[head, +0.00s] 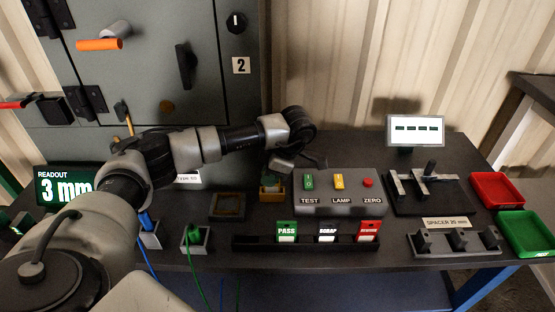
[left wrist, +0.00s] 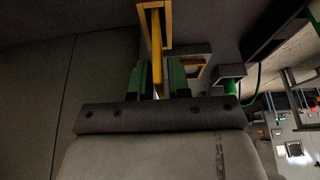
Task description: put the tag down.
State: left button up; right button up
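A thin yellow strip, apparently the tag (left wrist: 157,62), stands between the two green fingers of my left gripper (left wrist: 158,80) in the left wrist view. Its far end meets a yellow-edged holder (left wrist: 168,25). Whether the fingers press on the strip or stand slightly apart from it is too dark to tell. In the head view my left gripper (head: 280,164) points down over a small yellow and green block (head: 271,187) on the dark bench, left of the button box. The fingertips are hardly visible there. My right gripper is not in view.
The grey button box (head: 337,203) stands close right of the gripper. In front is a rack (head: 256,243) with PASS, SCRAP and red cards. A brown-framed tray (head: 228,206) lies to the left. Red (head: 497,189) and green (head: 525,232) trays are at the right edge.

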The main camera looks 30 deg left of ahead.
pick_arm(q)
jog(key=p+v, duration=0.2)
jog(key=v, duration=0.9)
jog(key=shift+r, duration=0.3)
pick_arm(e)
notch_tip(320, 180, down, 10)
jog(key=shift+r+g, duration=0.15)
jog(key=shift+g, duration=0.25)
pick_arm(q)
jog(key=shift+w, duration=0.1)
